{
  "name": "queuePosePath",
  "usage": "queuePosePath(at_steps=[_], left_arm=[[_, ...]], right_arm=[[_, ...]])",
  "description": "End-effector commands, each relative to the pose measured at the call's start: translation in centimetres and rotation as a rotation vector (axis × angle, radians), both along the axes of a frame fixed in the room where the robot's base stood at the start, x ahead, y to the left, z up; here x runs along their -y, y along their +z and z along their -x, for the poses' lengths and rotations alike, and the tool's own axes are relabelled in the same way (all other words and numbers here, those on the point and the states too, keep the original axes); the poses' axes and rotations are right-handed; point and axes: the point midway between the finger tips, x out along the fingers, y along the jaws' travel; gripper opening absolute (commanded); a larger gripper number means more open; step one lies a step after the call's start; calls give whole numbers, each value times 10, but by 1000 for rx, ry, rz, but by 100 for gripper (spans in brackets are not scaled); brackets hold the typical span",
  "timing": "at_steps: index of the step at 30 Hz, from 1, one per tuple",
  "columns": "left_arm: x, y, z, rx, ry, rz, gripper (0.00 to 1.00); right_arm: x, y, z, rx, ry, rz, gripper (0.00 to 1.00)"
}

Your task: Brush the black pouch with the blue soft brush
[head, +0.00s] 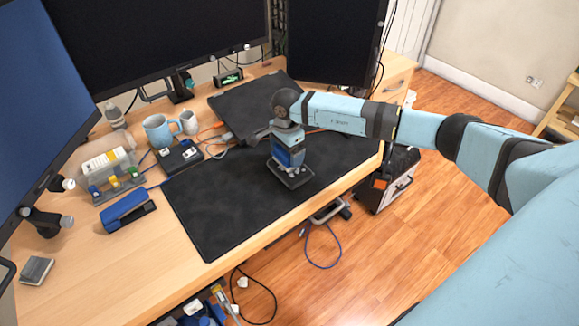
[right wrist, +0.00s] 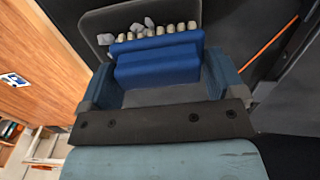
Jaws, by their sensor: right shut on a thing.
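My right gripper (head: 288,160) is over the black desk mat, pointing down. It is shut on the blue brush (right wrist: 160,64), which lies across between its two fingers in the right wrist view. Pale grey bristle tufts (right wrist: 152,31) show along the brush's far edge. A small dark flat piece with rounded corners, apparently the black pouch (head: 295,180), lies on the mat right under the gripper. Its dark surface also shows beyond the bristles in the right wrist view (right wrist: 100,22). I cannot tell whether the bristles touch it. My left gripper is not in view.
The black mat (head: 215,205) is clear on its left. A dark flat panel (head: 250,100) lies behind the gripper. A blue stapler-like object (head: 127,210), a blue mug (head: 158,130) and a clear box (head: 108,170) stand left. Monitors (head: 160,40) line the back.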

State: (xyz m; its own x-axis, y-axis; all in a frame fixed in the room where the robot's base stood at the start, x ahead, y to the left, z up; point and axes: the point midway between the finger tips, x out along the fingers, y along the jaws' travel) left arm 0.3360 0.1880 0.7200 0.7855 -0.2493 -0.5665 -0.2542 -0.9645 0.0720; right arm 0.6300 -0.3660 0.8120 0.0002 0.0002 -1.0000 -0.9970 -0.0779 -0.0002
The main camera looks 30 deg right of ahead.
Motion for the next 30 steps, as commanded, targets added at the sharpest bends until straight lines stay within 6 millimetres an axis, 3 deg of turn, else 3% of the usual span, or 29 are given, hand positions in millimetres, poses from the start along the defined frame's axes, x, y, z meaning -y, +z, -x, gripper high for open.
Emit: queuePosePath(at_steps=[17, 30], left_arm=[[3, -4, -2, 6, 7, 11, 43], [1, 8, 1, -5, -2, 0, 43]], right_arm=[[0, 0, -10, 0, 0, 1, 62], [3, 1, 30, -1, 1, 1, 62]])
